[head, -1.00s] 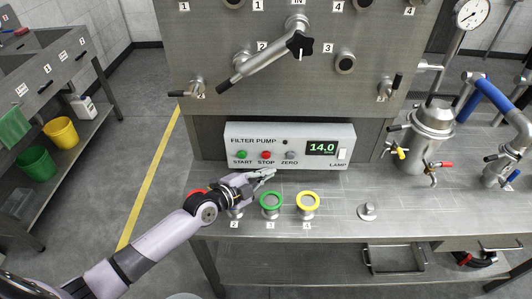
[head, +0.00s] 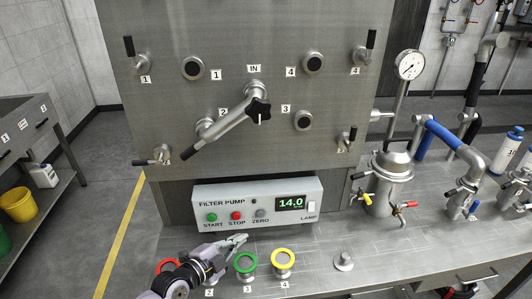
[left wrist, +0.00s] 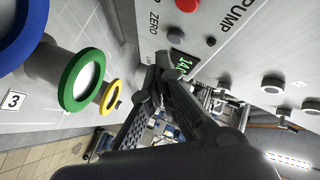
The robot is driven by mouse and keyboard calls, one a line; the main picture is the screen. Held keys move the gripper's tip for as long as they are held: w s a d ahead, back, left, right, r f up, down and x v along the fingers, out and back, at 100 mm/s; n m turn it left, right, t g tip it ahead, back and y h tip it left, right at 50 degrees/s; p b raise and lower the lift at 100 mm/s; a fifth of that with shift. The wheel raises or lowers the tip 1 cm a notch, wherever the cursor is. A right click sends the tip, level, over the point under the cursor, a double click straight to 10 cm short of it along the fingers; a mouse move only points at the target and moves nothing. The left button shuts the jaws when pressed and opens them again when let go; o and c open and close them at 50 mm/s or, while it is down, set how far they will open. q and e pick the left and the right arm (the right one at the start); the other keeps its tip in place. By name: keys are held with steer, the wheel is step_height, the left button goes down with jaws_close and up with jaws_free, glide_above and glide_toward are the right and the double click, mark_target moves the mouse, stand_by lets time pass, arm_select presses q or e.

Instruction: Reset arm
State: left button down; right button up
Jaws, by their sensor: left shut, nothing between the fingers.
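My left gripper (head: 238,239) is shut and empty. It is low in the head view, just in front of the white filter pump box (head: 258,205), below its STOP and ZERO buttons. Its shut fingers also show in the left wrist view (left wrist: 164,68), pointing past the box front. The green ring fitting (head: 245,263) and yellow ring fitting (head: 283,258) stand on the bench to the right of the gripper. A red ring (head: 168,266) shows partly behind my left arm. A blue ring (left wrist: 18,30) shows in the left wrist view. My right gripper is not in view.
A steel panel (head: 150,100) with several ports and a black-knobbed valve pipe (head: 230,125) rises behind the box. A jacketed vessel (head: 387,185) with a pressure gauge (head: 410,65) stands at right. The bench between the yellow ring and the small knob (head: 343,261) is clear.

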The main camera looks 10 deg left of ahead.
arm_select(q)
steer(key=s+d+f+n+g+y, duration=0.1)
steer(key=s+d+f+n+g, duration=0.15)
steer(key=s, duration=0.45)
steer(key=s+d+f+n+g, duration=0.1)
steer(key=s+d+n+g, duration=0.15)
steer(key=s, duration=0.35)
steer(key=s+a+n+g+y, duration=0.3)
steer(key=s+a+n, duration=0.15)
steer(key=s, duration=0.45)
steer(key=s+a+n+g+y, duration=0.2)
steer(key=s+a+n+y, duration=0.15)
steer(key=s+n, duration=0.35)
step_height(320, 180, down, 26)
steer(key=s+m+g, duration=0.1)
steer(key=s+m, duration=0.1)
steer(key=s, duration=0.1)
steer(key=s+a+f, duration=0.2)
steer(key=s+f, duration=0.6)
steer(key=f, duration=0.1)
steer(key=s+a+f+g+b, duration=0.1)
steer(key=s+a+f, duration=0.1)
steer(key=s+f, duration=0.6)
steer(key=shift+s+f+g, duration=0.3)
steer(key=shift+s+f, duration=0.05)
steer(key=shift+f, duration=0.1)
